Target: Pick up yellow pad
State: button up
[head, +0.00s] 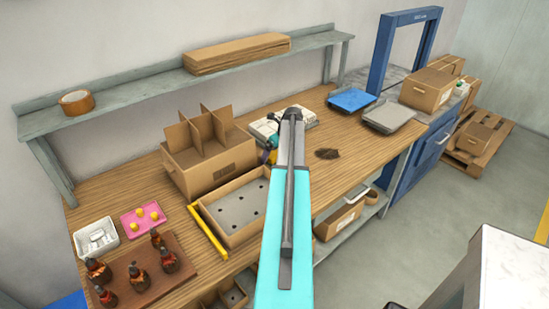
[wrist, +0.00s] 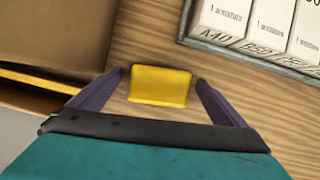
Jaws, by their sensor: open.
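The yellow pad (wrist: 160,86) lies on the wooden bench top in the wrist view, a small rounded block. My gripper (wrist: 160,78) is open, with one dark finger on the left and one on the right of the pad. Narrow gaps of bench show between the pad and both fingers, and nothing is held. In the head view my arm covers the pad, and only a dark part of my gripper (head: 268,153) shows beside the arm.
A grey tray of white armature boxes (wrist: 290,30) stands close at the upper right in the wrist view. A divided cardboard box (head: 205,160) and a low cardboard tray (head: 238,235) stand left of my gripper. Bench further right is mostly clear, except a dark clump (head: 327,154).

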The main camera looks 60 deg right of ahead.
aim_at(275, 153)
jog(key=c, duration=1.2)
jog(key=shift+o, duration=0.2)
jog(key=shift+r, duration=0.15)
jog(key=shift+r+b, duration=0.5)
jog(key=shift+r, duration=0.25)
jog(key=shift+r+b, duration=0.35)
jog(key=shift+r, duration=0.5)
jog(key=s+d+b, duration=0.1)
jog(key=s+d, duration=0.2)
jog(key=s, duration=0.1)
jog(key=s+d+r+b, duration=0.1)
jog(key=s+d, duration=0.2)
jog(key=s, duration=0.2)
jog(key=s+d+b, duration=0.1)
jog(key=s+d, duration=0.2)
jog(key=s, duration=0.1)
jog(key=shift+s+d+r+b, duration=0.1)
jog(key=shift+s+r+b, duration=0.05)
jog(key=shift+r+b, duration=0.15)
